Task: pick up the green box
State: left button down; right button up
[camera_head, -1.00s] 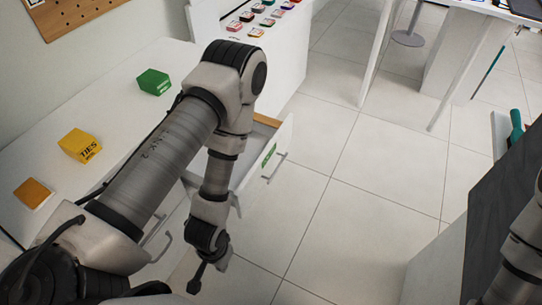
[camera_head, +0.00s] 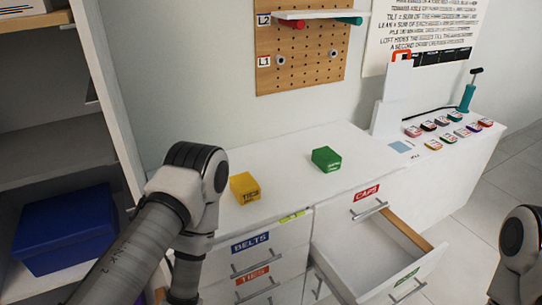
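The green box (camera_head: 326,159) sits upright on the white dresser top (camera_head: 285,190), near its back middle. A yellow box (camera_head: 244,187) with dark lettering stands to its left on the same top. My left arm comes in from the lower left, in front of the dresser, and its gripper is out of the picture. Only a part of my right arm shows at the right edge; its gripper is out of the picture too. Nothing of mine touches the green box.
An open, empty-looking drawer (camera_head: 380,262) juts out below the green box at the right. A blue bin (camera_head: 66,230) sits on a wardrobe shelf at left. Several small coloured items and a teal pump (camera_head: 467,97) stand on the right counter. A pegboard (camera_head: 300,50) hangs behind.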

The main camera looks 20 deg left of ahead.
aim_at(325, 158)
jog(key=u, duration=0.2)
jog(key=i+l+u, duration=0.1)
jog(key=l, duration=0.4)
jog(key=i+l+u, duration=0.15)
jog(key=i+l, duration=0.15)
jog(key=l, duration=0.25)
jog(key=i+l+u, duration=0.1)
jog(key=l, duration=0.45)
jog(key=i+l+u, duration=0.15)
jog(key=l, duration=0.45)
jog(key=i+l+u, duration=0.1)
jog(key=l, duration=0.5)
jog(key=i+l+u, duration=0.1)
jog(key=l, duration=0.5)
jog(key=i+l+u, duration=0.15)
jog(key=l, duration=0.45)
jog(key=i+j, duration=0.1)
jog(key=i, duration=0.25)
